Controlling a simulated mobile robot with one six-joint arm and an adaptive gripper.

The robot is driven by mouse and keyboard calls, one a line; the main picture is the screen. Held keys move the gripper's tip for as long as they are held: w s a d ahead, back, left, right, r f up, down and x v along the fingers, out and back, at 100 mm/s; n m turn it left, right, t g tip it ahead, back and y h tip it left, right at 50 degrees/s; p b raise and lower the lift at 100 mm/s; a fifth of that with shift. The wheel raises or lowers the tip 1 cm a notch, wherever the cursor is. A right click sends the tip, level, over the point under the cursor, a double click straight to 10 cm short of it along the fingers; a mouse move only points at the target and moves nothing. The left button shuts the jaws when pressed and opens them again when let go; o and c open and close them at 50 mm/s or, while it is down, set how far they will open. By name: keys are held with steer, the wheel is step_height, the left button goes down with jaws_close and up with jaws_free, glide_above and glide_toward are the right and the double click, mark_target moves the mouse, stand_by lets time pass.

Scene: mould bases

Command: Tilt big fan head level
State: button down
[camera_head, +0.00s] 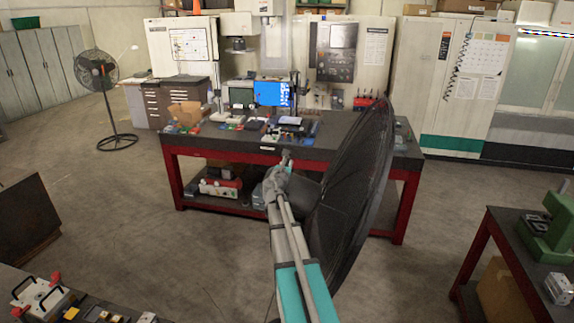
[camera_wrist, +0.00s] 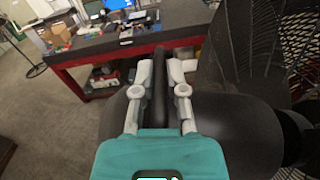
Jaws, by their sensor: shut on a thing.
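The big fan head (camera_head: 352,185) is a large round black wire cage, close in front of me and seen nearly edge-on. Its rim leans, with the top to the right and the bottom to the left. Its dark motor housing (camera_wrist: 235,135) and the cage wires fill the right of the wrist view. My gripper (camera_head: 283,165) is at the left, rear side of the head. In the wrist view my gripper (camera_wrist: 160,72) is shut on a dark upright bar (camera_wrist: 160,95) by the housing. My arm hides the fan's stand.
A red-framed workbench (camera_head: 290,153) with a dark top, tools and a monitor (camera_head: 272,93) stands behind the fan. Another fan (camera_head: 97,70) stands far left. A bench with a green machine (camera_head: 550,230) is at right. The floor at left is mostly clear.

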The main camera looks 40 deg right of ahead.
steer(key=w+a+f+n+b, duration=0.1)
steer(key=w+a+f+b, duration=0.1)
steer(key=w+a, duration=0.1)
steer(key=w+a+n, duration=0.1)
steer(key=w, duration=0.1)
steer(key=shift+w+a+f+n+b, duration=0.2)
steer(key=shift+a+f+n+b, duration=0.1)
steer(key=shift+f+b, duration=0.1)
steer(key=shift+w+a+f, duration=0.2)
steer(key=shift+w+a, duration=0.15)
steer(key=shift+w, duration=0.05)
steer(key=c, duration=0.7)
jaws_free()
steer(key=shift+s, duration=0.1)
steer(key=v, duration=1.2)
